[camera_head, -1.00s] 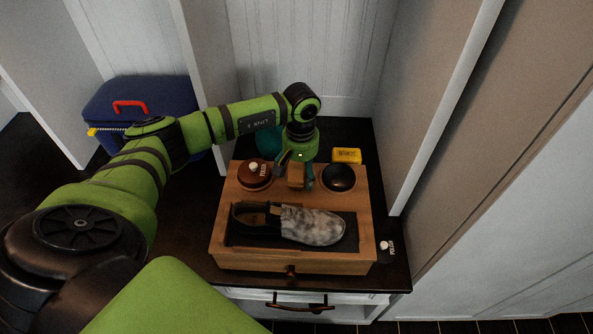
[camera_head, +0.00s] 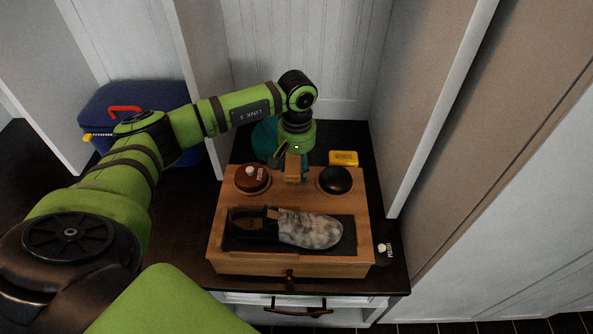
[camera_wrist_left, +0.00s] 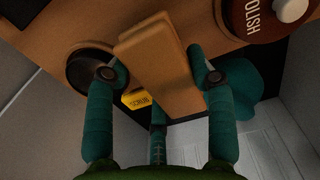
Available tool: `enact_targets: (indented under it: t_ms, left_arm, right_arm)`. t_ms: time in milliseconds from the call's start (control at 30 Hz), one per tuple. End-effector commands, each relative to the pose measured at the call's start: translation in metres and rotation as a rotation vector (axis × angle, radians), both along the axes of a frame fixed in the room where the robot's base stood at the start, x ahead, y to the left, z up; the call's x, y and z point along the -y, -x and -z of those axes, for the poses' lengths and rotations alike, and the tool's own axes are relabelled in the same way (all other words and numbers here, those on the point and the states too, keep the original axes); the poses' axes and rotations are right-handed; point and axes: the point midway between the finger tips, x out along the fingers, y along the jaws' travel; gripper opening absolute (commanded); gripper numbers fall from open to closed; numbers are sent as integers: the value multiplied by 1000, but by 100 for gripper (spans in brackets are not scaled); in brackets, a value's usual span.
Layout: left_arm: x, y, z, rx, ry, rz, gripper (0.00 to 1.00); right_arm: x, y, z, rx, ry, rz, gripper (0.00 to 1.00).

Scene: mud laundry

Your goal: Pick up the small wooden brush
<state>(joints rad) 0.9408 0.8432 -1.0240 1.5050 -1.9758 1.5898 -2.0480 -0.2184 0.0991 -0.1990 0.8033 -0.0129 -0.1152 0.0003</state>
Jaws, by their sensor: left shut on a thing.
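The small wooden brush (camera_head: 292,167) is a tan block between the fingers of my left gripper (camera_head: 291,165), over the back of the wooden shoe-care box (camera_head: 232,262). In the left wrist view the brush (camera_wrist_left: 158,70) fills the space between the teal fingers of my left gripper (camera_wrist_left: 158,76), which is shut on it. Its lower end is hard to see in the head view, so I cannot tell how far it is above the box. My right gripper is not in view.
A polish tin (camera_head: 251,180) and a black round item (camera_head: 335,181) flank the brush. A grey-and-black shoe (camera_head: 310,229) lies in the box recess. A yellow item (camera_head: 343,158) and a teal object (camera_head: 264,138) are behind. White cubby walls (camera_head: 433,100) stand close right.

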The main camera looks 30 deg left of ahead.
Motion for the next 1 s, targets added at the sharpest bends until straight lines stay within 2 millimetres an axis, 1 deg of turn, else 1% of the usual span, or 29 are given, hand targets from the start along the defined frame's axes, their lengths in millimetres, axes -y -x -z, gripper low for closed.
enact_targets:
  t_ms: [33, 300, 400, 500, 600, 700, 1000]
  left_arm:
    - [4, 0, -10, 5, 1, 4, 22]
    - [65, 16, -45, 5, 2, 7, 22]
    - [83, 21, -57, 3, 2, 6, 22]
    - [97, 26, -65, 3, 1, 3, 22]
    - [106, 28, -71, 2, 1, 1, 22]
    - [111, 30, -74, 1, 1, 0, 22]
    - [113, 30, -75, 0, 0, -1, 22]
  right_arm:
    - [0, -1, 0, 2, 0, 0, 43]
    - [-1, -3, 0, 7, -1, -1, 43]
    - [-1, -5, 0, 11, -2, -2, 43]
    - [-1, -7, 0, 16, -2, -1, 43]
    - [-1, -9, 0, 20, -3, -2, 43]
    - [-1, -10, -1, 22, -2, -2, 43]
    - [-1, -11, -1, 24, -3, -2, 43]
